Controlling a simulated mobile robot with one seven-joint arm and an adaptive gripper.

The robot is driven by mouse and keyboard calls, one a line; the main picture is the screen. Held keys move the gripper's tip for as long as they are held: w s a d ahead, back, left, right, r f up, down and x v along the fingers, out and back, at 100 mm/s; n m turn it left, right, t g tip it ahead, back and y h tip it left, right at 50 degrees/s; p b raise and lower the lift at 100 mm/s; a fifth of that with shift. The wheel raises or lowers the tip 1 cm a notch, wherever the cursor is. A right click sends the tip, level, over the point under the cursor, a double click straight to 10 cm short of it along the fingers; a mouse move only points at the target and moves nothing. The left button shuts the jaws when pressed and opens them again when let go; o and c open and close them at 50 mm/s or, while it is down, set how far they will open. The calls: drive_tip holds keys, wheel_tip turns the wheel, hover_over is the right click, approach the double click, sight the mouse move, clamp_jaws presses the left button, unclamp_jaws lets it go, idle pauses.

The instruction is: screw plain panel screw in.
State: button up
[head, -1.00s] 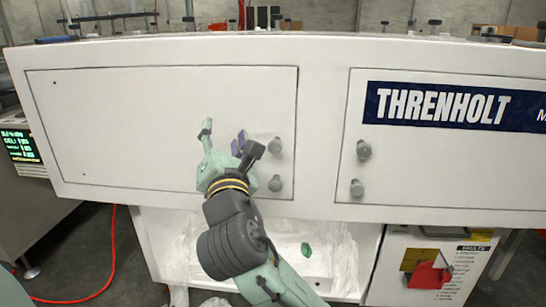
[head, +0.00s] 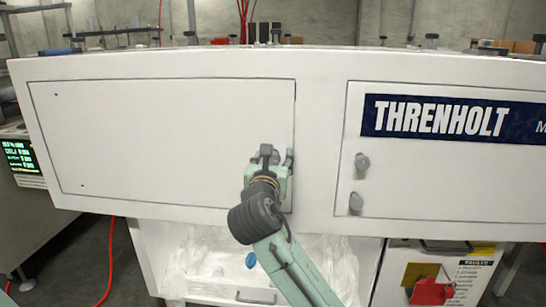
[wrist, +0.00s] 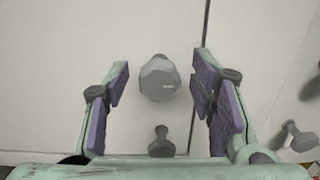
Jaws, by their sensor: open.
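A grey knobbed panel screw (wrist: 158,80) stands out from the white left panel (head: 150,140), near the panel's right edge. A second grey screw (wrist: 161,142) sits below it in the wrist view. My gripper (wrist: 160,92) is open, its purple-padded fingers on either side of the upper screw with gaps to both. In the head view my gripper (head: 268,160) covers most of this pair. I cannot tell which screw is the plain one, or how deep either is threaded.
The right panel has two more grey screws, upper (head: 362,162) and lower (head: 356,203), beside the THRENHOLT sign (head: 440,117). Below is an open bay lined with clear film (head: 205,265), holding a blue item (head: 251,260).

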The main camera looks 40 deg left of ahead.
drive_tip(key=shift+w+a, duration=0.3)
drive_tip(key=shift+w, duration=0.15)
drive_tip(key=c, duration=1.2)
